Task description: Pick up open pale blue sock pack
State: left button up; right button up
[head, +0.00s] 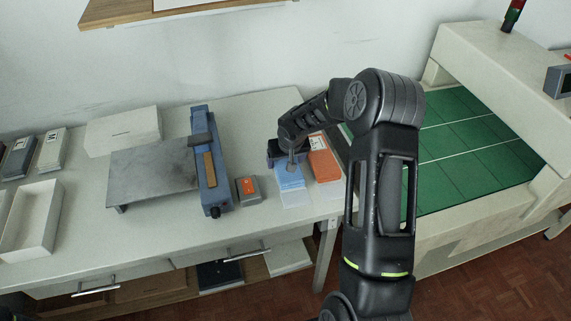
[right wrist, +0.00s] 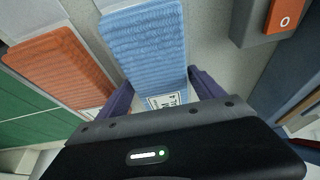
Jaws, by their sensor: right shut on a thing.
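The pale blue sock pack (head: 294,198) lies near the front right of the white table, with ribbed blue fabric and a small printed label. In the right wrist view the pack (right wrist: 145,42) runs between the two purple fingers of my right gripper (right wrist: 160,88), one finger at each side of its label end. My right gripper (head: 289,163) is shut on this pack from above and covers its far end in the head view. Whether the pack is clear of the table I cannot tell.
An orange sock pack (head: 324,166) lies close beside the blue one. A small grey box with an orange button (head: 248,190) is to the left, then a blue-armed press with a metal plate (head: 150,178). A green conveyor (head: 470,145) stands at the right.

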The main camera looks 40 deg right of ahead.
aim_at(285, 160)
jog(key=c, duration=0.4)
jog(key=shift+r, duration=0.1)
notch_tip(285, 160, up, 10)
jog(key=shift+f+b, duration=0.1)
jog(key=shift+b, duration=0.8)
